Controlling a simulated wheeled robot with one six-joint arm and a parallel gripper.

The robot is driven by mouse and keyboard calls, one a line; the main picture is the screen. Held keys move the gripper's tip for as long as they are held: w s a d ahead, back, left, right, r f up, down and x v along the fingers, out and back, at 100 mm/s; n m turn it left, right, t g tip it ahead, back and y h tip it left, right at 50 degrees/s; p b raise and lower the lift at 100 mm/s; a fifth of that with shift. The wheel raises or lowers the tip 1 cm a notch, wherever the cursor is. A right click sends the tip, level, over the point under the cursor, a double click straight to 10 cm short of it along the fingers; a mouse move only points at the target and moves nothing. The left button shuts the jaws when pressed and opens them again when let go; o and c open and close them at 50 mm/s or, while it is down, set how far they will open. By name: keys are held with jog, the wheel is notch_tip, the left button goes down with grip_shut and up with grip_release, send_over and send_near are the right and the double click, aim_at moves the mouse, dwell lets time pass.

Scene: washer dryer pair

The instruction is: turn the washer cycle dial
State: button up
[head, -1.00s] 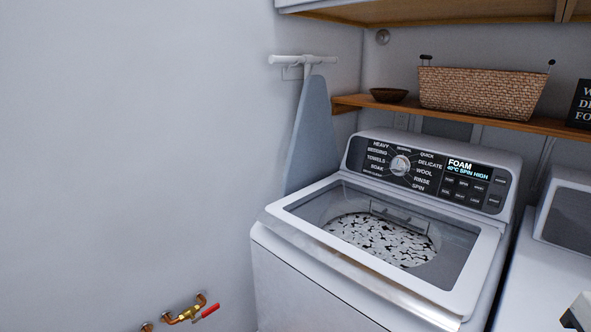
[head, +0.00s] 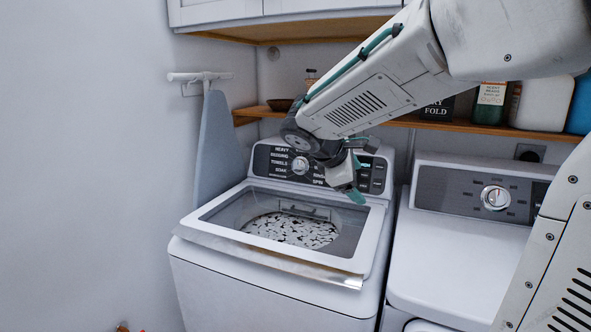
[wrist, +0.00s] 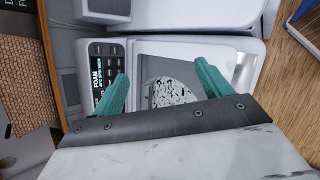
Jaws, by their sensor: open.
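The washer cycle dial (head: 300,165) is a round silver knob on the dark control panel (head: 265,160) at the back of the white top-loading washer (head: 250,275). Cycle names ring it. My gripper (head: 352,192) is in front of the panel's right part, to the right of the dial and apart from it. It hides much of the display side. In the wrist view my two teal fingers (wrist: 158,88) are spread with nothing between them. The washer's lit display (wrist: 97,80) shows beside the upper left finger there. The dial is not visible in the wrist view.
The washer lid's glass (head: 230,215) is above a drum of black-and-white contents. A dryer (head: 450,240) with its own knob (head: 495,197) stands right. A wooden shelf (head: 465,129) with bottles runs above. An ironing board (head: 215,150) leans left.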

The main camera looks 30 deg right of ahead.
aim_at(298, 167)
jog(key=w+d+n+t+h, duration=0.1)
jog(key=w+d+n+h, duration=0.1)
jog(key=w+n, duration=0.35)
jog(key=w+d+f+n+t+h, duration=0.1)
jog(key=w+d+n+t, duration=0.15)
jog(key=w, duration=0.65)
jog(key=w+d+n+h, duration=0.2)
jog(key=w+d+n, duration=0.1)
jog(key=w, duration=0.4)
jog(key=w+f+n+t, duration=0.2)
jog(key=w+f+n, duration=0.2)
jog(key=w, duration=0.3)
jog(key=w+f+n+t+y, duration=0.1)
jog(key=w+f+n+t, duration=0.2)
jog(key=w+n, duration=0.3)
jog(key=w+f+n+t+y, duration=0.1)
jog(key=w+f+n+t, duration=0.2)
jog(key=w+f+n, duration=0.2)
jog(key=shift+w+a+f+n, duration=0.1)
jog(key=shift+w+f+n, duration=0.1)
jog(key=shift+w, duration=0.5)
jog(key=shift+w+a+f+n, duration=0.1)
jog(key=shift+w+f, duration=0.1)
jog(key=shift+w, duration=0.45)
jog(key=x, duration=0.6)
jog(key=shift+w+d+f, duration=0.15)
jog(key=shift+w+d, duration=0.05)
jog(key=shift+w, duration=0.15)
jog(key=shift+w+d, duration=0.3)
jog(key=shift+w, duration=0.05)
